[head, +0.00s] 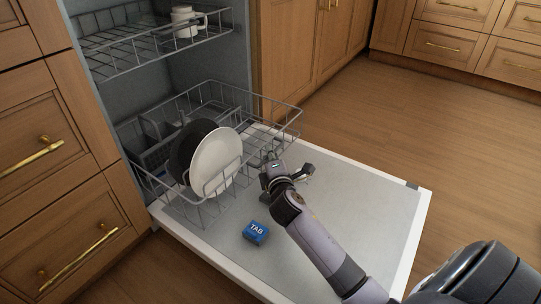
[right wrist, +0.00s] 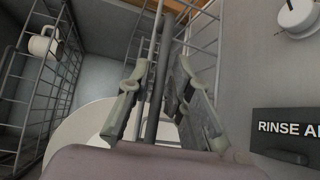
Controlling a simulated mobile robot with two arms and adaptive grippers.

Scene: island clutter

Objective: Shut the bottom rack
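The bottom rack (head: 284,112) is a grey wire basket, partly pulled out of the dishwasher over its lowered door. It holds a white plate (head: 217,160) and a dark plate (head: 186,150), standing on edge. My right gripper (head: 268,163) is at the front end of the rack. In the right wrist view its two fingers (right wrist: 162,68) are apart, with rack wires (right wrist: 157,75) between them. I cannot tell whether they touch the wires. Part of the white plate (right wrist: 80,132) shows behind the fingers. My left gripper is out of view.
The open door (head: 365,205) lies flat with a blue TAB box (head: 256,233) on it. The upper rack (head: 125,52) holds a white mug (head: 184,22). Wooden drawers (head: 75,225) stand close on the left. Clear floor (head: 440,120) lies to the right.

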